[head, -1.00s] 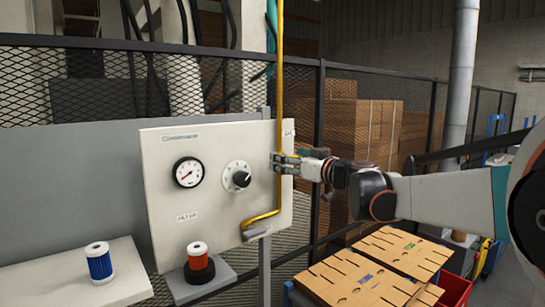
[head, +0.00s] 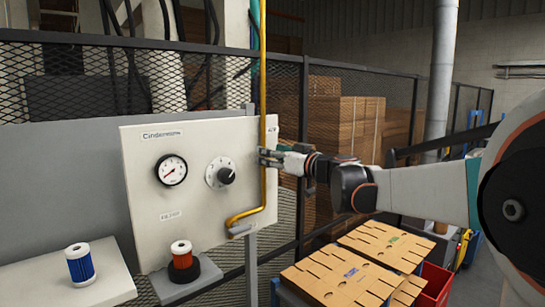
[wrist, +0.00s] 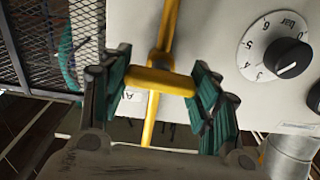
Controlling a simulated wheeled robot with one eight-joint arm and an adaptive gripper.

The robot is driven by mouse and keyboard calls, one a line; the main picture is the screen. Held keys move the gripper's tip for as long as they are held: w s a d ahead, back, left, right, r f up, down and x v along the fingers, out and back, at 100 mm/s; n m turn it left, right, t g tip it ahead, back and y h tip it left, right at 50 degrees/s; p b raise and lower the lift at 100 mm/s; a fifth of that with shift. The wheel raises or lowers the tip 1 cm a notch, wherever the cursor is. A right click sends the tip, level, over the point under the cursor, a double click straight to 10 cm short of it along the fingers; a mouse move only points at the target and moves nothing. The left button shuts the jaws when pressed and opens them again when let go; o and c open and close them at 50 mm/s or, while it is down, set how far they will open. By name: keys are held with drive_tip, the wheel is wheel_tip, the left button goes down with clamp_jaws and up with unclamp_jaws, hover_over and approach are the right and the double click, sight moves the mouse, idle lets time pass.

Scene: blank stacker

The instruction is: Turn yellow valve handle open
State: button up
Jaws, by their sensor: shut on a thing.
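The yellow valve handle (wrist: 160,82) is a short bar in the wrist view. It lies crosswise over the yellow pipe (wrist: 167,35). My gripper (wrist: 160,88) is shut on the handle, with one teal-padded finger at each end of it. In the head view the pipe (head: 263,80) runs down the right side of a white panel, and my gripper (head: 266,156) is at the pipe, near the panel's upper right. There the fingers hide the handle.
The white panel (head: 150,205) carries a gauge (head: 171,170) and a black knob (head: 226,176). A blue-and-white filter (head: 79,264) and a red-and-white one (head: 182,254) stand on shelves at lower left. Cardboard sheets (head: 345,280) lie below my arm. A mesh fence (head: 60,90) stands behind.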

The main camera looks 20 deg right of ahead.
drive_tip(key=m+b, duration=0.1)
drive_tip(key=m, duration=0.3)
drive_tip(key=shift+f+b, duration=0.1)
drive_tip(key=shift+b, duration=0.3)
drive_tip(key=m+b, duration=0.1)
drive_tip(key=m, duration=0.3)
drive_tip(key=shift+d+b, duration=0.1)
drive_tip(key=shift+b, duration=0.3)
drive_tip(key=m+b, duration=0.1)
drive_tip(key=m, duration=0.4)
drive_tip(key=shift+f+m+b, duration=0.1)
drive_tip(key=shift+m+b, duration=0.55)
drive_tip(key=shift+m, duration=1.55)
drive_tip(key=o, duration=1.1)
drive_tip(key=shift+d, duration=0.1)
